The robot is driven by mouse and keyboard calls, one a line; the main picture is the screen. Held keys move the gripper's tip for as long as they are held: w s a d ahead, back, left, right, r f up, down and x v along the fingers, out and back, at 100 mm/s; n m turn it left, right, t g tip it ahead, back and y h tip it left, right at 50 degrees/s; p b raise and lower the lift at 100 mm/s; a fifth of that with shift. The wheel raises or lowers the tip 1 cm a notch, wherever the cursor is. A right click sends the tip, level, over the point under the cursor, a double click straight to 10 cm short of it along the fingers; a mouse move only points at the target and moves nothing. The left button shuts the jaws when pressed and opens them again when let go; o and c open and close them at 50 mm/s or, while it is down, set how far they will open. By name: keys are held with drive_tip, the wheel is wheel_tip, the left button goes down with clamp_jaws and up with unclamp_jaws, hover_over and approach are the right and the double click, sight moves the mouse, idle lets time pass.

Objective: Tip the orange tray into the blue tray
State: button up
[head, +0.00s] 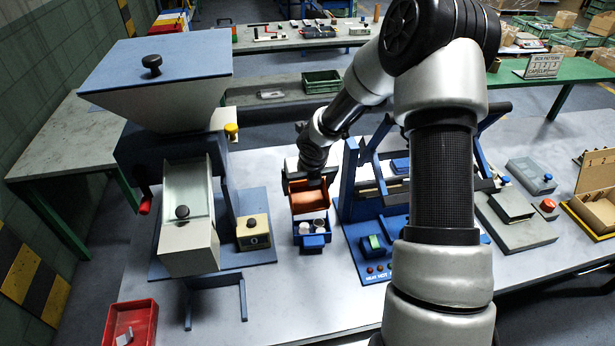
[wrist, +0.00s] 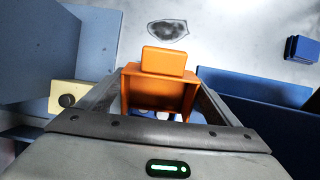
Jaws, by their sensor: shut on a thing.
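My gripper (head: 311,179) is shut on the orange tray (head: 309,201) and holds it tilted above the blue tray (head: 313,242). In the wrist view the orange tray (wrist: 162,62) sits between the two dark fingers of my gripper (wrist: 164,78). No parts can be made out inside it. The blue tray stands on the grey table with its tab towards the front. White round parts (head: 305,229) lie in the blue tray, and pale shapes also show below the orange tray in the wrist view. The blue tray's back part is hidden under the orange tray.
A hopper machine (head: 185,225) stands to the left, with a cream box (head: 253,232) on its base. A blue frame fixture (head: 347,190) stands close on the right. A red bin (head: 131,322) is at the front left. The table in front of the blue tray is clear.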

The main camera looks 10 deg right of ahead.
sight(305, 186)
drive_tip(key=shift+f, duration=0.1)
drive_tip(key=shift+w+f+b, duration=0.2)
drive_tip(key=shift+f+b, duration=0.05)
drive_tip(key=shift+b, duration=0.2)
drive_tip(key=shift+w+d+f+g+b, duration=0.1)
drive_tip(key=shift+w+f+g+b, duration=0.15)
drive_tip(key=shift+g+b, duration=0.25)
drive_tip(key=shift+w+r+g+p, duration=0.1)
drive_tip(key=shift+r+g+p, duration=0.3)
drive_tip(key=shift+p, duration=0.2)
drive_tip(key=shift+w+f+g+p, duration=0.15)
drive_tip(key=shift+f+g+p, duration=0.1)
drive_tip(key=shift+g+p, duration=0.2)
drive_tip(key=shift+w+f+g+b, duration=0.3)
drive_tip(key=shift+f+g, duration=0.15)
drive_tip(key=shift+f, duration=0.1)
drive_tip(key=shift+w+f+g, duration=0.25)
drive_tip(key=shift+f+g, duration=0.05)
drive_tip(key=shift+g, duration=0.5)
drive_tip(key=shift+r, duration=0.1)
